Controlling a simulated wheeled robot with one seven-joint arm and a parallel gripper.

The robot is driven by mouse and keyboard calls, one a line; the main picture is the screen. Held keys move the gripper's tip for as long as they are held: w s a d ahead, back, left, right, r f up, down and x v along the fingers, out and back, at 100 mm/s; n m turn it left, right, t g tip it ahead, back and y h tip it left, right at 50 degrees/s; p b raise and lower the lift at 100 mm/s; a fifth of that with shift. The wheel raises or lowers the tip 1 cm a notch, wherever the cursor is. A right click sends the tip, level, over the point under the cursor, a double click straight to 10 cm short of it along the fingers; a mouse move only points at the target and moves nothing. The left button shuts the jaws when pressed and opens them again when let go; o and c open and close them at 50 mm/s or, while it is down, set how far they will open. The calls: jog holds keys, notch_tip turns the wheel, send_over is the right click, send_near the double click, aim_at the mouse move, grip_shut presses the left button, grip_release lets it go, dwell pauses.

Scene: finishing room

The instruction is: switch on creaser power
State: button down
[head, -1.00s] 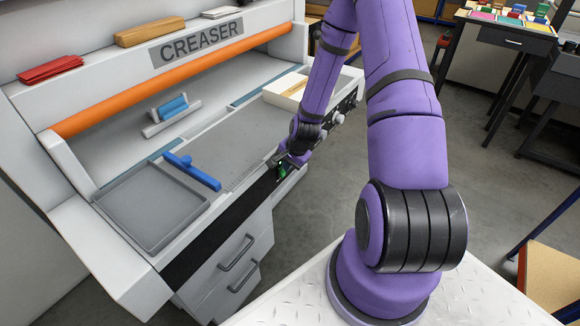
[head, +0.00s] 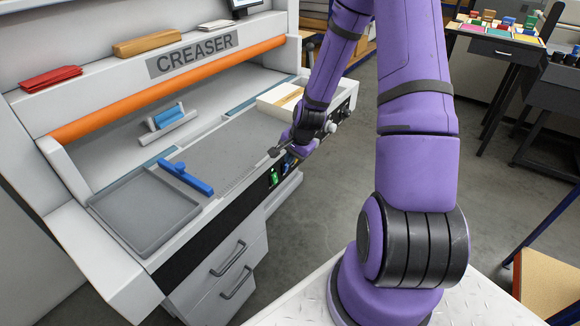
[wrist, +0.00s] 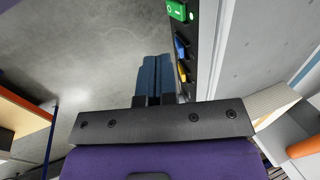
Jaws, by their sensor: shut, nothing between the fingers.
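The creaser (head: 215,52) is a large pale machine with its name on a dark label. On its black front panel is a green rocker switch (head: 274,176), beside a few smaller controls. The wrist view shows this green switch (wrist: 177,11) up close, with white markings and a bright dot on its right part. A blue control (wrist: 181,46) and a yellow control (wrist: 184,72) follow along the panel. My gripper (head: 273,152) is shut and empty, close to the panel edge above the green switch. Its blue-grey fingers (wrist: 155,62) appear apart from the switch in the wrist view.
A blue-handled tool (head: 186,178) lies by a grey tray (head: 145,210) on the creaser bed. A pale box (head: 282,102) stands farther along. Drawers (head: 228,258) sit below the panel. Open grey floor (head: 330,185) lies right of the machine.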

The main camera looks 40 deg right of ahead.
jog(key=shift+s+r, duration=0.1)
jog(key=shift+r, duration=1.05)
jog(key=s+a+r+n+h, duration=0.1)
jog(key=s+a+r+n, duration=0.15)
jog(key=r, duration=0.55)
jog(key=s+a+r+n, duration=0.2)
jog(key=a+r+n, duration=0.1)
jog(key=r, duration=0.4)
jog(key=s+a+r+n+h, duration=0.1)
jog(key=s+a+r+n, duration=0.15)
jog(key=r, duration=0.55)
jog(key=s+a+r+n, duration=0.3)
jog(key=s+r, duration=0.3)
jog(key=s, duration=0.2)
jog(key=s+a+r+n+t, duration=0.1)
jog(key=s+a+r+n, duration=0.2)
jog(key=s+r, duration=0.3)
jog(key=s, duration=0.3)
jog(key=shift+s+r+t+y, duration=0.25)
jog(key=shift+r+t+y, duration=0.05)
jog(key=shift+r+y, duration=0.1)
